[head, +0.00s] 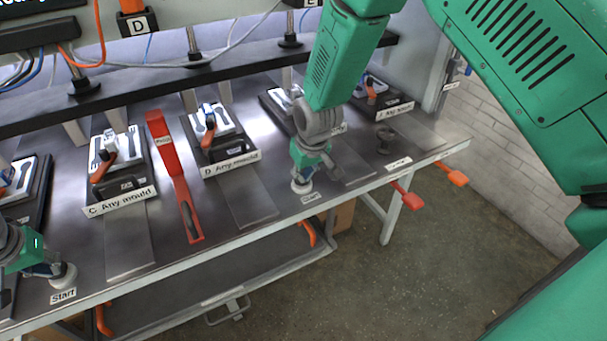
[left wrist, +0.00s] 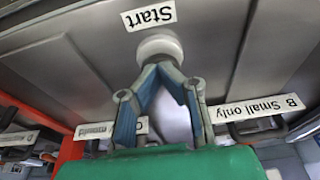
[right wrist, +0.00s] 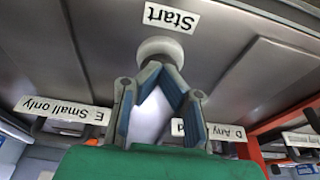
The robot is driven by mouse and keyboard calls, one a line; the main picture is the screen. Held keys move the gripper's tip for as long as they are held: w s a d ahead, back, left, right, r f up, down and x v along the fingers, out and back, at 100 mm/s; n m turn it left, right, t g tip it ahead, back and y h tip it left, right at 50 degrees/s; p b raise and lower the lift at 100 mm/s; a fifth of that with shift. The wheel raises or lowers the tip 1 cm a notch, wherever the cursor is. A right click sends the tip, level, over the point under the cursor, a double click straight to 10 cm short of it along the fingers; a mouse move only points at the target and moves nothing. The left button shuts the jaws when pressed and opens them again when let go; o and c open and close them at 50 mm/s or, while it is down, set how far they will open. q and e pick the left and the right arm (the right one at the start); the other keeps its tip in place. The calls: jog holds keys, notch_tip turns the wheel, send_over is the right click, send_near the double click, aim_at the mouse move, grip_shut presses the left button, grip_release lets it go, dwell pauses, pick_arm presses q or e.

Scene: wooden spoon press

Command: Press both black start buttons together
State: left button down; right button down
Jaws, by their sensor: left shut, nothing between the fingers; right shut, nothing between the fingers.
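The left start button's pale round housing (head: 66,277) stands at the front edge of the bench, behind a "Start" label. My left gripper (head: 56,271) is shut and empty, its fingertips at the housing. The left wrist view shows the housing (left wrist: 160,43) at the tips of my left gripper (left wrist: 160,64). The right button's housing (head: 301,187) stands further right on the same edge. My right gripper (head: 305,176) is shut and empty with its tips at it. The right wrist view shows that housing (right wrist: 160,48) at my right fingertips (right wrist: 161,66). Neither black button top shows; contact is unclear.
Mould stations C (head: 121,172) and D (head: 221,142) stand behind the front edge. A black beam (head: 150,78) with presses runs above. Red and orange handles (head: 407,195) stick out at the right front.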

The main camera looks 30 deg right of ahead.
pick_arm(q)
jog(key=shift+w+v, duration=0.2)
jog(key=shift+v, duration=0.6)
jog(key=shift+w+v, duration=0.2)
jog(key=shift+v, duration=0.6)
jog(key=shift+w+v, duration=0.2)
jog(key=shift+v, duration=0.65)
jog(key=shift+r, duration=0.1)
pick_arm(e)
jog(key=shift+w+v, duration=0.2)
jog(key=shift+v, duration=0.6)
jog(key=shift+w+v, duration=0.2)
jog(key=shift+v, duration=0.6)
jog(key=shift+w+v, duration=0.2)
jog(key=shift+v, duration=0.65)
jog(key=shift+r, duration=0.1)
